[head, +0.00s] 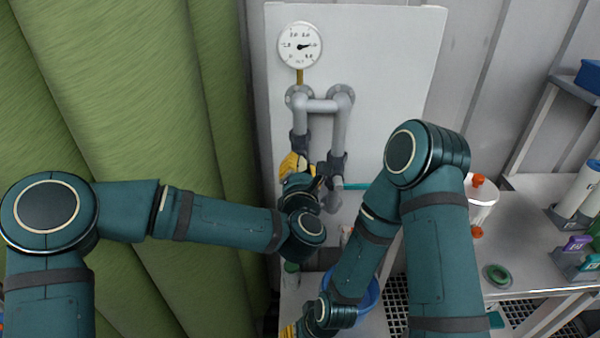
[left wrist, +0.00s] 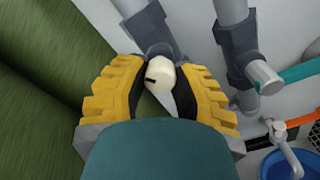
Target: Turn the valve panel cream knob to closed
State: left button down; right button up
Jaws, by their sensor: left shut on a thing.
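The valve panel (head: 395,60) is a white upright board with grey pipes (head: 341,125) and a dial gauge (head: 300,45). The cream knob (left wrist: 161,73) shows in the left wrist view at the end of a grey valve body, with a short black mark on its left side. My left gripper (head: 296,166) has its yellow fingers on both sides of the knob and is shut on it; its fingers also show in the left wrist view (left wrist: 158,92). In the head view the gripper hides the knob. My right gripper (head: 289,331) is low at the bottom edge, mostly cut off.
A blue bucket (head: 368,299) stands below. A bench (head: 535,210) with a clear vessel (head: 481,205) is at the right. Green curtain (head: 150,60) fills the left.

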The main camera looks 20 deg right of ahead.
pick_arm(q)
jog(key=m+b, duration=0.2)
jog(key=m, duration=0.2)
jog(key=shift+m+b, duration=0.3)
jog(key=m+b, duration=0.1)
jog(key=m, duration=0.2)
jog(key=shift+m+b, duration=0.3)
jog(key=shift+b, duration=0.1)
jog(key=m+b, duration=0.1)
jog(key=m, duration=0.3)
jog(key=shift+m, duration=0.3)
jog(key=m, duration=0.2)
jog(key=shift+m+b, duration=0.3)
jog(key=shift+b, duration=0.1)
jog(key=m, duration=0.3)
jog(key=shift+r+m, duration=0.1)
jog(key=shift+m, duration=0.3)
jog(key=m, duration=0.3)
jog(key=shift+p, duration=0.35)
jog(key=shift+m+p, duration=0.35)
jog(key=shift+m, duration=1.35)
pick_arm(e)
jog(key=shift+s+a+f, duration=0.1)
jog(key=shift+s+f, duration=0.15)
jog(key=shift+f, duration=0.6)
jog(key=shift+s+f, duration=0.2)
jog(key=shift+f, duration=0.65)
jog(key=shift+s+a+f, duration=0.1)
jog(key=shift+s+f, duration=0.15)
jog(key=shift+f, duration=0.6)
